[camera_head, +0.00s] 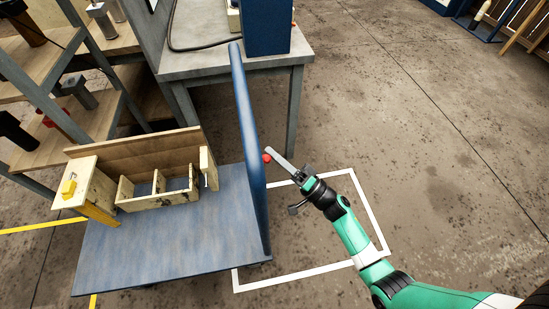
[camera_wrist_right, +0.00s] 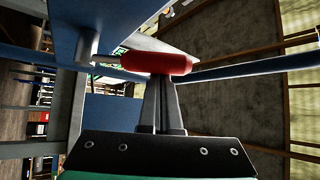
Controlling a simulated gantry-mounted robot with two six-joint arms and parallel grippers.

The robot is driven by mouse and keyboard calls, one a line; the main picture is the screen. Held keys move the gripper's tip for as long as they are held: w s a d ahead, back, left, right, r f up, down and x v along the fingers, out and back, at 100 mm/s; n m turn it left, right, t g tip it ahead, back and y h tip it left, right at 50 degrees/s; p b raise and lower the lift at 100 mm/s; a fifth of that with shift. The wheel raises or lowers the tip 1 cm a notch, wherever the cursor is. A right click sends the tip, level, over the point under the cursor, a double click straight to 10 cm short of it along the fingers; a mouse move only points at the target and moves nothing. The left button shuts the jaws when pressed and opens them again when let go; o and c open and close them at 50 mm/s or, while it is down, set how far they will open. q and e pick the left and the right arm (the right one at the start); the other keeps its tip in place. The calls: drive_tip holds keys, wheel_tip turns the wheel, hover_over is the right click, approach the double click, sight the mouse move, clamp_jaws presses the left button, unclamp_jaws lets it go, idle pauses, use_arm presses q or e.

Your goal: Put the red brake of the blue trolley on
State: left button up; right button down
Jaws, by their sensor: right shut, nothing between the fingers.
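The blue trolley (camera_head: 170,235) stands at the left of centre in the head view, with its blue push handle (camera_head: 250,130) upright at its right side. The red brake (camera_head: 267,157) is a small red piece just right of the handle. In the wrist view it is a red cylinder (camera_wrist_right: 157,62) on a thin rod. My right gripper (camera_head: 272,154) is shut and empty. Its fingertips are at the brake and overlap its lower edge in the wrist view; I cannot tell if they touch. My left gripper is not in view.
A wooden box (camera_head: 155,185) with compartments sits on the trolley deck. A grey table (camera_head: 215,62) with a blue machine (camera_head: 265,25) stands behind the trolley. Shelves (camera_head: 40,80) with tools are at the left. The floor (camera_head: 420,130) to the right is clear.

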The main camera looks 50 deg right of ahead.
drive_tip(key=shift+w, duration=0.15)
drive_tip(key=s+f+p, duration=0.1)
drive_tip(key=s+a+f+p, duration=0.1)
drive_tip(key=p, duration=0.1)
drive_tip(key=shift+s+a+f, duration=0.15)
drive_tip(key=shift+a+f, duration=0.1)
drive_tip(key=shift+f, duration=0.1)
wheel_tip(320, 180, up, 4)
drive_tip(key=w+d+r+p, duration=0.1)
drive_tip(key=d+p, duration=0.1)
drive_tip(key=p, duration=0.2)
drive_tip(key=s+d+f+b, duration=0.2)
drive_tip(key=s+f, duration=0.5)
drive_tip(key=f, duration=0.1)
drive_tip(key=shift+d, duration=0.4)
